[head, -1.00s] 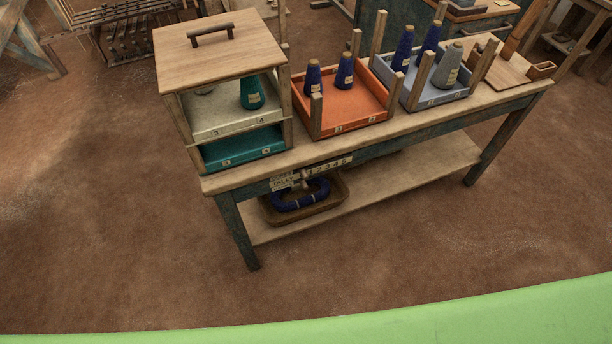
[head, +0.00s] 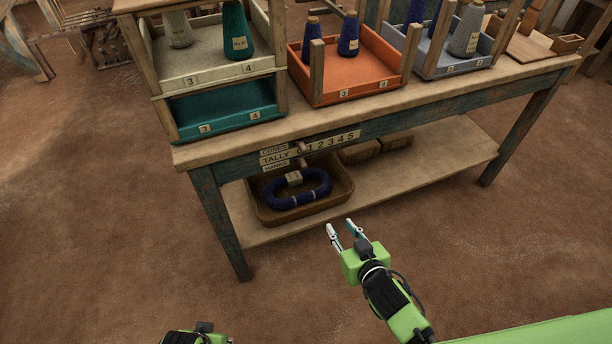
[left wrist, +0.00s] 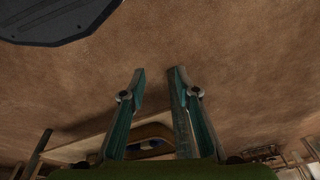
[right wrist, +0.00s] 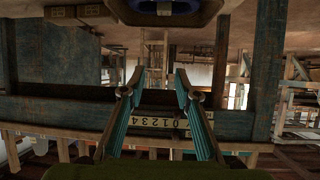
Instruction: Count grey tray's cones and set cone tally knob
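The blue-grey tray (head: 420,62) stands on the right part of the bench. Two blue cones and a grey cone (head: 466,32) show in it; the frame's top edge and posts cut off part of them. The tally strip (head: 325,142) on the bench's front rail reads CONES, TALLY, HANKS and 0 to 5. A small knob (head: 303,162) sits near its 0 end; its exact setting is hard to read. My right gripper (head: 340,228) is open and empty, in front of and below the strip. My left gripper (left wrist: 158,72) is open and empty, pointing over the floor.
An orange tray (head: 345,92) with blue cones and stacked cream (head: 205,76) and teal (head: 225,108) trays stand left of it. A brown tray (head: 262,212) with a blue hank lies on the lower shelf (head: 400,175). Floor in front is clear.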

